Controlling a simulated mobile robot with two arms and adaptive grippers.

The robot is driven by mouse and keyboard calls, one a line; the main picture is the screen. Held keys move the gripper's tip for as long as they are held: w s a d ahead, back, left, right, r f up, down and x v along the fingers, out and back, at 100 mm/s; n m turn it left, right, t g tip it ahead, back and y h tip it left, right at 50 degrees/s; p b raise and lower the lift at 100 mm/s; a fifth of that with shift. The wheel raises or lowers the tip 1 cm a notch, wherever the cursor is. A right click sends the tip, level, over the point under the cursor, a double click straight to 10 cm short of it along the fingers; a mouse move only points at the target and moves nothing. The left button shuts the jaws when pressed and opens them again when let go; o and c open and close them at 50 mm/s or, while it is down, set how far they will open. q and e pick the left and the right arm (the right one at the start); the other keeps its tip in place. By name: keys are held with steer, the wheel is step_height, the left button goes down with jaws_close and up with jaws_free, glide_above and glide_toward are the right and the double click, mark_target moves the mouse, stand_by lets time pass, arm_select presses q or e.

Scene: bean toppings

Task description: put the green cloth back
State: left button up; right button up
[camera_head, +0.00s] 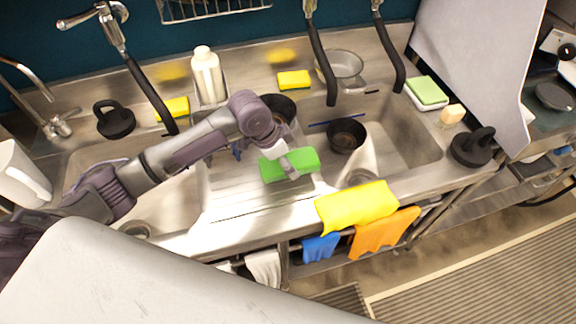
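A bright green folded cloth (305,160) is at the ridged steel divider between the two sinks. My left arm reaches in from the left, and my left gripper (288,166) is right at the cloth, with its fingers in front of the cloth's middle. I cannot tell whether the fingers are closed on the cloth, or whether the cloth rests on the steel or hangs just above it. My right gripper is not in view.
A yellow cloth (357,206) lies over the front sink edge. Blue (320,247), orange (384,232) and white (264,268) cloths hang below it. A black pan (347,135) is in the right sink. A white bottle (208,76) stands behind my arm. Spray hoses hang above.

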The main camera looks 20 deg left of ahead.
arm_select(q)
step_height(320, 180, down, 3)
steer(key=shift+a+f+p, duration=0.1)
steer(key=shift+f+p, duration=0.05)
steer(key=shift+p, duration=0.45)
steer(key=shift+f, duration=0.4)
steer(key=shift+f, duration=0.1)
steer(key=o, duration=1.1)
